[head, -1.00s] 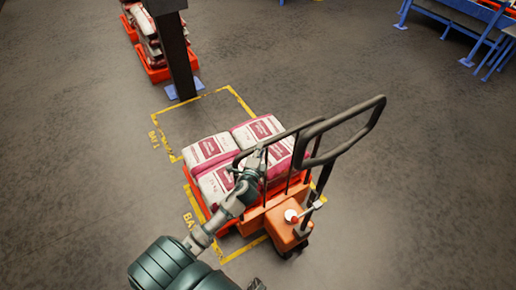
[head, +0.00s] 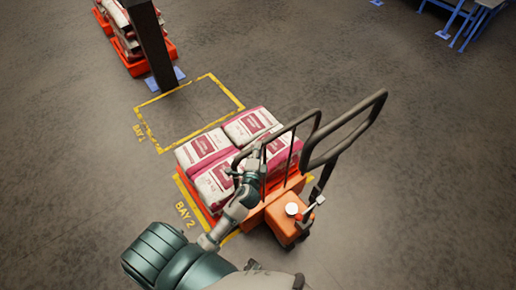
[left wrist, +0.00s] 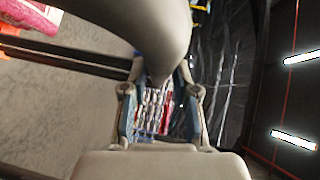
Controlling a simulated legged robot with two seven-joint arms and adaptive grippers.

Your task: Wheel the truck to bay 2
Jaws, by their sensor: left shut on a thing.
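The orange truck (head: 287,222) with its dark tube handle (head: 350,120) stands on the floor in the head view, loaded with several white and red sacks (head: 247,125). Its load bed lies over the yellow outline of bay 2 (head: 179,186), whose label (head: 184,214) shows beside its left edge. The truck hides much of the outline. My left gripper (head: 258,150) is shut on the dark rail at the truck's handle end. In the left wrist view its fingers (left wrist: 160,112) show close up, with a pale curved shape hiding the grip. My right gripper is not in view.
The empty bay 1 outline (head: 215,78) lies behind the truck. A dark post (head: 152,45) on a blue foot stands at its back edge. Sacks on an orange base (head: 122,40) stand beyond. A blue-legged bench (head: 470,22) is at the top right. The right-hand floor is clear.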

